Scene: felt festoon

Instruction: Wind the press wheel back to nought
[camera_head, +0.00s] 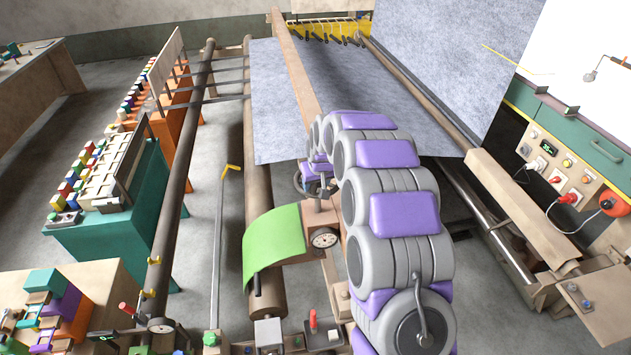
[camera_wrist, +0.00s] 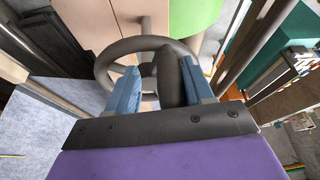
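The press wheel (camera_wrist: 104,58) is a dark grey ring with spokes, in the upper middle of the wrist view. In the head view only a bit of its rim (camera_head: 298,183) shows beside my arm. A dark rounded piece (camera_wrist: 172,78), seemingly the wheel's handle, stands between the blue fingers of my gripper (camera_wrist: 163,88). The right finger is close against it; a gap shows on the left finger's side. My gripper looks open. In the head view my arm mostly hides the gripper (camera_head: 318,168). A round dial (camera_head: 325,238) sits below the wheel; its reading is too small to tell.
A green felt piece (camera_head: 272,240) hangs over a brown roller beside the wheel. Grey felt (camera_head: 370,110) spreads behind. A socket panel (camera_head: 565,170) with red plugs is at right. Teal (camera_head: 110,235) and orange stands with coloured blocks are at left.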

